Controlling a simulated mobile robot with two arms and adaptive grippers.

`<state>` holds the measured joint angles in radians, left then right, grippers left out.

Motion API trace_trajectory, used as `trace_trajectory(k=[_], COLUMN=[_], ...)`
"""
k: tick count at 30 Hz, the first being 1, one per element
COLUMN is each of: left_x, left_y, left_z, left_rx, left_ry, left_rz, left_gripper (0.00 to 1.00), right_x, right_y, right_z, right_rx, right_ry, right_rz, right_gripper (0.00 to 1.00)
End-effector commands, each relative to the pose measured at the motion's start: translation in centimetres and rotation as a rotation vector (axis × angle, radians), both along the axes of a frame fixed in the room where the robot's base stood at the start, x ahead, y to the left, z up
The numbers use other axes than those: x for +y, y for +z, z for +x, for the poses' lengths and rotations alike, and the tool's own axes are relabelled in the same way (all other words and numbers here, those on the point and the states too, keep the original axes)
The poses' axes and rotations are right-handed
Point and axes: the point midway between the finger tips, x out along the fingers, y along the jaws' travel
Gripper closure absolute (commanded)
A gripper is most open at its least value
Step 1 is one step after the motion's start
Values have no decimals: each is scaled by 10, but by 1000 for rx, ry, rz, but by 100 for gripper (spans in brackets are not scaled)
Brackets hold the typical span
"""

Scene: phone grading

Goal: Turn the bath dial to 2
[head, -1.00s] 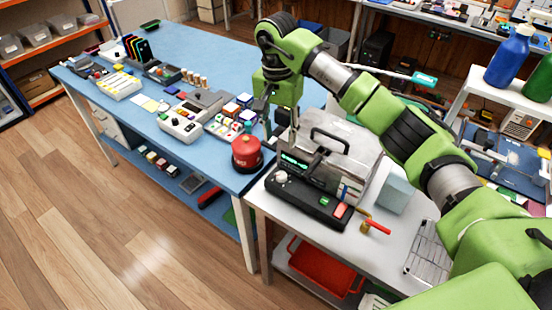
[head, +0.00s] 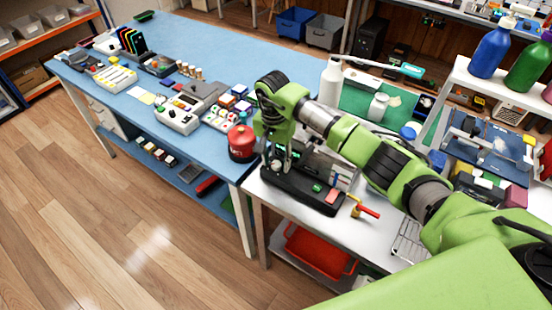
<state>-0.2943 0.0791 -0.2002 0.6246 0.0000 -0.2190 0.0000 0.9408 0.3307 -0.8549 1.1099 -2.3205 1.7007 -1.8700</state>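The bath is a metal box with a black front control panel (head: 303,191) on the white side table. The panel carries a dial near its left end, a green-lit display, a small green button and a red switch (head: 334,197). My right gripper (head: 279,164) points down over the left end of the panel, at the dial. Its fingers cover most of the dial, so its setting cannot be read. I cannot tell whether the fingers touch it or how far they are closed. My arm hides much of the bath's top. My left gripper is not in view.
A red canister (head: 242,143) stands on the blue table's corner, close left of the gripper. A red-handled valve (head: 365,210) sticks out right of the panel. A red bin (head: 318,251) is on the shelf below. Bottles (head: 489,50) stand on a raised shelf at right.

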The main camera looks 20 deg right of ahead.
Motion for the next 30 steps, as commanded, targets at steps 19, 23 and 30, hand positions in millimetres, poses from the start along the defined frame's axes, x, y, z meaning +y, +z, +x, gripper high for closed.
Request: trace_trajectory(k=[19,23,30], left_x=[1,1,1], left_y=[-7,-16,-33], left_z=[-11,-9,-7], left_rx=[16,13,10], left_ry=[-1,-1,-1], left_rz=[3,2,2], left_gripper=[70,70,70], right_x=[-1,-1,-1], right_y=[-1,-2,-3], right_z=[0,1,1], right_rx=[-1,-2,-2], right_ry=[-30,-87,-260], right_rz=[-2,-2,-2], right_gripper=[100,100,100])
